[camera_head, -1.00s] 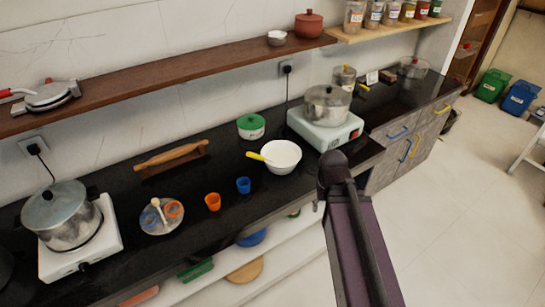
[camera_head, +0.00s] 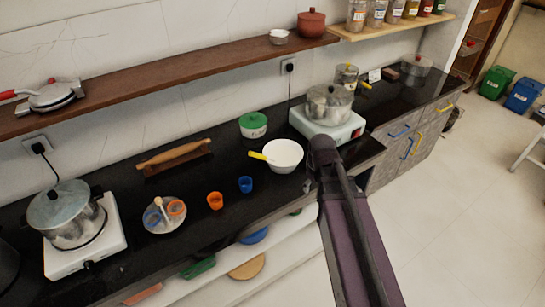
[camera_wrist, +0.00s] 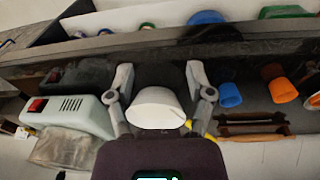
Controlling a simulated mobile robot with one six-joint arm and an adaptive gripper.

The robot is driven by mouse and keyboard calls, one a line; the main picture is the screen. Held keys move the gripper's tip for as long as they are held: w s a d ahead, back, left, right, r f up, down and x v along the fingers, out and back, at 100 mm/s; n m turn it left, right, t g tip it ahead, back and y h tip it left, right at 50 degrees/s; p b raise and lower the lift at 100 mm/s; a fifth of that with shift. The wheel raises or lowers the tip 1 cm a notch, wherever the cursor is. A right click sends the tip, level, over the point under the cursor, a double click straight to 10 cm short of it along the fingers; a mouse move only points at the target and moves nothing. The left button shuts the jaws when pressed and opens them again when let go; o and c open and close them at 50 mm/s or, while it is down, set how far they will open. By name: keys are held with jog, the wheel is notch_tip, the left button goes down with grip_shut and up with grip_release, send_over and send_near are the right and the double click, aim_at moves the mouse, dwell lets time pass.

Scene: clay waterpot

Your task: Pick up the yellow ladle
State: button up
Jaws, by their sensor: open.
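The yellow ladle (camera_head: 258,156) rests in a white bowl (camera_head: 284,157) on the black counter, its yellow handle sticking out over the left rim. Its head is hidden in the bowl. In the wrist view a bit of yellow handle (camera_wrist: 188,124) shows beside the right finger, at the edge of the white bowl (camera_wrist: 158,108). My gripper (camera_wrist: 160,72) is open and empty, its two fingers apart with the bowl in view between them. In the head view my arm reaches to the right of the bowl, and its fingers are mostly hidden.
A hot plate (camera_head: 330,130) with a steel pot (camera_head: 329,103) stands right of the bowl. A green-lidded pot (camera_head: 253,125) is behind it. A blue cup (camera_head: 245,184) and an orange cup (camera_head: 215,201) stand left. A wooden shelf (camera_head: 180,74) runs above the counter.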

jog(key=w+a+r+n+t+p, duration=0.2)
jog(key=w+a+r+n+p, duration=0.15)
jog(key=w+a+n, duration=0.5)
jog(key=n+t+p, duration=0.1)
jog(key=n, duration=0.5)
send_near(262, 156)
jog(key=shift+s+d+r+y, duration=0.2)
jog(key=shift+s+r, duration=0.05)
jog(key=shift+r, duration=0.3)
jog(key=shift+s+d+r+y, duration=0.15)
jog(key=shift+s+r+y, duration=0.1)
jog(key=shift+r, duration=0.35)
jog(key=shift+f, duration=0.1)
jog(key=b+x, duration=0.6)
jog(key=x, duration=0.1)
jog(key=shift+w+f+b, duration=0.35)
jog(key=shift+f+b, duration=0.3)
jog(key=shift+b, duration=0.2)
jog(key=shift+f, duration=0.1)
jog(key=shift+b+x, duration=2.35)
jog(key=shift+x, duration=0.15)
jog(key=shift+w, duration=0.2)
